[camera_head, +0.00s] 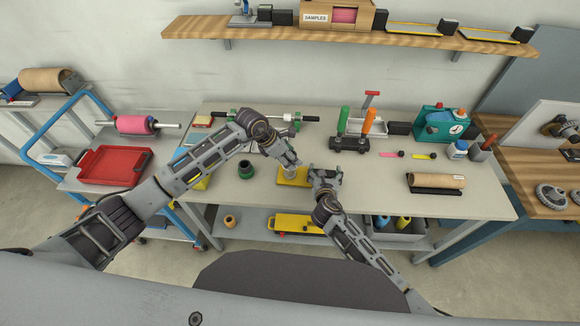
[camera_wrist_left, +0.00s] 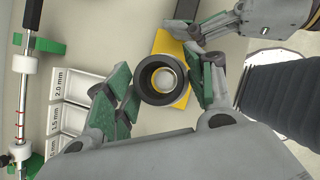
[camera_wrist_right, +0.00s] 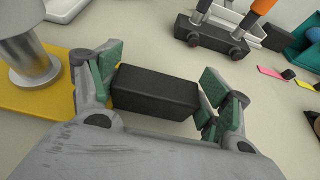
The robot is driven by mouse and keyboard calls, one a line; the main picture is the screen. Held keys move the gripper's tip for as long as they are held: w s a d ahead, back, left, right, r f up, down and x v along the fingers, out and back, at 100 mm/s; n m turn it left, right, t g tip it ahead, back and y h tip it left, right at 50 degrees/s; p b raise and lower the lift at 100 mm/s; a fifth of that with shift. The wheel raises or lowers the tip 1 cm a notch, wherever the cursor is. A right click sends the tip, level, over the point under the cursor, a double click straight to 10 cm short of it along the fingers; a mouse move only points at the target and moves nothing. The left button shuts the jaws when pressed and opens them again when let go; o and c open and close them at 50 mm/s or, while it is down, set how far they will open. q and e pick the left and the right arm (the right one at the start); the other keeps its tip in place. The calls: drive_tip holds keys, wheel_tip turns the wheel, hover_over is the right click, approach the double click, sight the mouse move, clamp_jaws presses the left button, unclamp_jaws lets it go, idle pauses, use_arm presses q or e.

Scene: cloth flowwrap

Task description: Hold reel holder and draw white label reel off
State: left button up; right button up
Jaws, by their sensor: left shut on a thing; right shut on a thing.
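The reel holder has a yellow base plate (camera_head: 296,182) near the middle of the table, with a grey post; the plate also shows in the left wrist view (camera_wrist_left: 166,43) and the right wrist view (camera_wrist_right: 45,99). My left gripper (camera_wrist_left: 165,84) is shut around a round, dark-rimmed piece (camera_wrist_left: 145,84) at the post, seen from above; I take it for the reel, though its white side is not clear. My right gripper (camera_wrist_right: 157,92) is shut on a black block (camera_wrist_right: 155,88) beside the yellow plate. Whether the block joins the plate is hidden.
A rack with green and orange handles (camera_head: 349,142) stands behind right. A brown roll on a black stand (camera_head: 436,182) lies farther right. White size-marked tiles (camera_wrist_left: 82,87) lie left of the left gripper.

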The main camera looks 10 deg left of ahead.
use_arm(q)
drive_tip(key=shift+r, duration=1.85)
use_arm(e)
drive_tip(key=o, duration=1.2)
drive_tip(key=shift+c, duration=0.2)
drive_tip(key=shift+s, duration=0.1)
drive_tip(key=shift+v, duration=5.9)
drive_tip(key=shift+r, duration=0.1)
